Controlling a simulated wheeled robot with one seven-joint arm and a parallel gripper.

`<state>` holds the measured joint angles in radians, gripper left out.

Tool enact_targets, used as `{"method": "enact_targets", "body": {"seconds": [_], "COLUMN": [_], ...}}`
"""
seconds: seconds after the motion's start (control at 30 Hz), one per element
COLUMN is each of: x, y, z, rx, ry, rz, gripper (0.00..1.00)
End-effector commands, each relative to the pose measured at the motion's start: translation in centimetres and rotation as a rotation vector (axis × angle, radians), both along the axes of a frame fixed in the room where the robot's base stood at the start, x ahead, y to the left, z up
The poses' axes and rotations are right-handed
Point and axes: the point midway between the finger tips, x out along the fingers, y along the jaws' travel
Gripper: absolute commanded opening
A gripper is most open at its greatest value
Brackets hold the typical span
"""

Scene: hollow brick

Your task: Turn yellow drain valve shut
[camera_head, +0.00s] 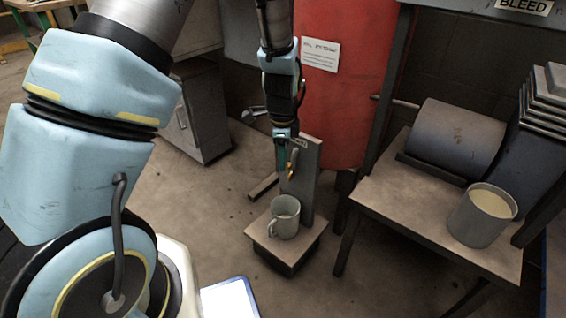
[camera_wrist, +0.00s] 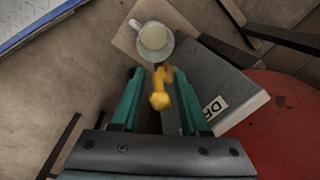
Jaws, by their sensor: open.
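The yellow drain valve (camera_wrist: 160,92) shows in the wrist view between the two green fingers of my gripper (camera_wrist: 155,98), which are open with a finger on each side of it. I cannot tell whether either finger touches it. In the head view the valve (camera_head: 290,170) is a small yellow-orange bit beside the grey upright plate (camera_head: 304,180), and my gripper (camera_head: 284,165) points down at it from above. A light grey mug (camera_head: 285,222) stands on the low stand below the valve. The mug (camera_wrist: 152,40) also shows beyond the fingertips in the wrist view.
A red tank (camera_head: 340,90) stands behind the plate. At right, a table (camera_head: 400,195) bears a dark cylinder (camera_head: 455,138) and a grey can (camera_head: 482,215) of pale liquid. A grey cabinet (camera_head: 198,120) stands behind at left.

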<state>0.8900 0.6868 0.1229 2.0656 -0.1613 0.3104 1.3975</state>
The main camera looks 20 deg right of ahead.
Motion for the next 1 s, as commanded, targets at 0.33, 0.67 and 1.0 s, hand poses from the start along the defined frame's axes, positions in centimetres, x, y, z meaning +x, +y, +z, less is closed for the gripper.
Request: {"method": "enact_targets", "body": {"seconds": [0.33, 0.67, 1.0], "x": [0.12, 0.11, 0.07], "y": [-0.03, -0.02, 0.01], "z": [-1.1, -1.09, -1.1], "rx": [0.0, 0.0, 0.001], "ry": [0.0, 0.0, 0.0], "rz": [0.0, 0.0, 0.0], "gripper": [0.45, 0.19, 0.0]}}
